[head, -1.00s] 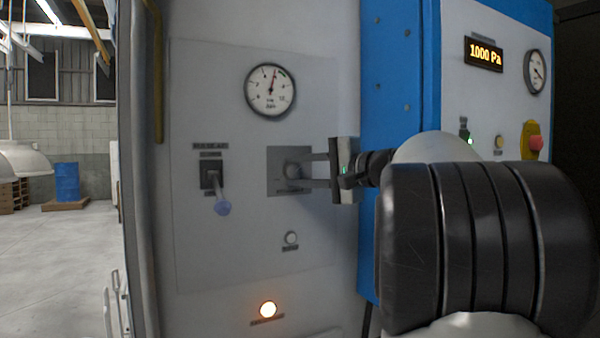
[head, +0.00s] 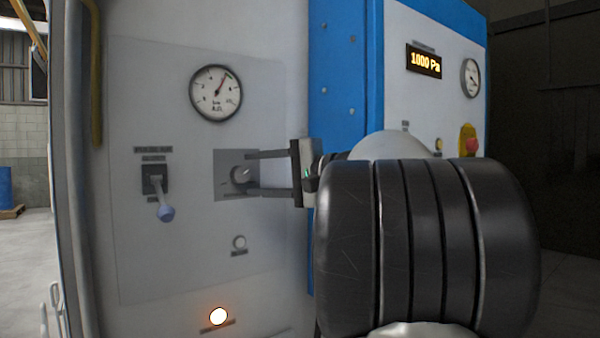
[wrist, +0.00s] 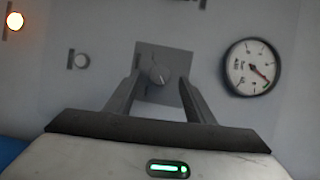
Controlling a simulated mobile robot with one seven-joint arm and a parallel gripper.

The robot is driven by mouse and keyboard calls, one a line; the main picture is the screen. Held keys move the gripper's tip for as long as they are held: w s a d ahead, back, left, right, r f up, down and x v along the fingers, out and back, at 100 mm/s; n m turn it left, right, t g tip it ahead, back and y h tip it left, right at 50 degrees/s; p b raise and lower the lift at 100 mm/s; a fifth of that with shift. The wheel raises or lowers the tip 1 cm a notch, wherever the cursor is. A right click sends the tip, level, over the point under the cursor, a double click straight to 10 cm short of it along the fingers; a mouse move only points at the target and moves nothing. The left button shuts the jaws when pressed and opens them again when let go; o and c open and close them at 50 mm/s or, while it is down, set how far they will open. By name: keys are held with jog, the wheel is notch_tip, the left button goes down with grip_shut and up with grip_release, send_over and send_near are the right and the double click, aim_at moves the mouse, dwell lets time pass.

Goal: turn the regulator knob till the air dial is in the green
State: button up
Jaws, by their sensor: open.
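The regulator knob (head: 240,176) is a small grey round knob on a dark square plate in the head view; it also shows in the wrist view (wrist: 160,73). My gripper (head: 248,173) is open, its fingers above and below the knob in the head view, with gaps showing. In the wrist view its fingers (wrist: 160,79) stand either side of the knob, apart from it. The air dial (head: 216,93) is white and round, above the knob.
A white button (head: 239,242) and a lit orange lamp (head: 219,316) sit below. A blue cabinet part with a digital display (head: 424,61) and a red stop button (head: 472,146) stands right.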

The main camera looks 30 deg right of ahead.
jog(key=p+v, duration=0.1)
jog(key=v, duration=1.3)
jog(key=shift+a, duration=0.1)
